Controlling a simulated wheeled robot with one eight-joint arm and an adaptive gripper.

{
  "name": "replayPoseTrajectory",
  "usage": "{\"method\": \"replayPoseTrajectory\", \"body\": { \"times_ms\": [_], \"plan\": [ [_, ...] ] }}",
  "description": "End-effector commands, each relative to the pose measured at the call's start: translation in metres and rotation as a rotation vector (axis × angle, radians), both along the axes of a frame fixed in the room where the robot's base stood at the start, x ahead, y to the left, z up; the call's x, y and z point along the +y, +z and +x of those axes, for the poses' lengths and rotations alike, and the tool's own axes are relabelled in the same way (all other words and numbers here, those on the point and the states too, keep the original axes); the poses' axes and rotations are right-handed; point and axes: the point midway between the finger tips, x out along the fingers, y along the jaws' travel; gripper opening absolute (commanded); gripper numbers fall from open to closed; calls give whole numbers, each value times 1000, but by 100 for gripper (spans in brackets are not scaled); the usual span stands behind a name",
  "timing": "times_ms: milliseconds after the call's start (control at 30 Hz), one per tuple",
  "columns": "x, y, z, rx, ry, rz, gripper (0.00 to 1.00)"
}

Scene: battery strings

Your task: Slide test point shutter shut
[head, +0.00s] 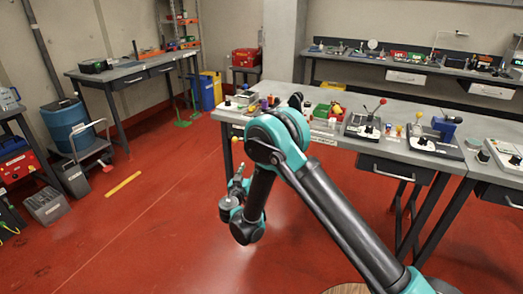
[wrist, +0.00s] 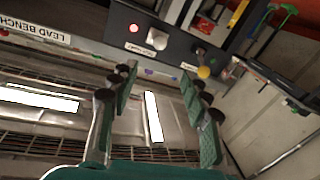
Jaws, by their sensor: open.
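In the wrist view, my gripper (wrist: 158,80) is open and empty, with its two green fingers spread and pointing at a dark panel (wrist: 176,45). The panel carries a red light (wrist: 134,28), a pale knob (wrist: 157,40) and a yellow ball-ended lever (wrist: 204,72). Small white labels (wrist: 140,49) sit by them, too blurred to read. I cannot tell which part is the test point shutter. The yellow ball shows beyond the right fingertip; the pale knob lies beyond the gap between the fingers. In the head view, my gripper (head: 238,190) is small and partly hidden by my arm.
A long grey bench (head: 388,145) holds several small devices and levers. A sign reading LEAD BENCH (wrist: 35,30) shows in the wrist view. Another table (head: 130,70) stands at the back left. Red floor (head: 120,235) is open left of my arm.

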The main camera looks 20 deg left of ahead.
Motion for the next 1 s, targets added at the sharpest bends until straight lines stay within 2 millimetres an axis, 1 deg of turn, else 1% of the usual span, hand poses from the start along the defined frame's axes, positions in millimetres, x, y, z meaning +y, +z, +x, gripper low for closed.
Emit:
{"method": "replayPoseTrajectory", "body": {
  "times_ms": [67,167,267,700,900,1000],
  "plan": [
    [1,0,3,-3,1,1,47],
    [1,0,15,-2,-2,1,47],
    [3,0,32,-1,-3,1,47],
    [13,0,119,0,-3,1,47],
    [17,0,152,0,-2,1,47],
    [19,0,162,0,-1,0,47]
  ]
}}
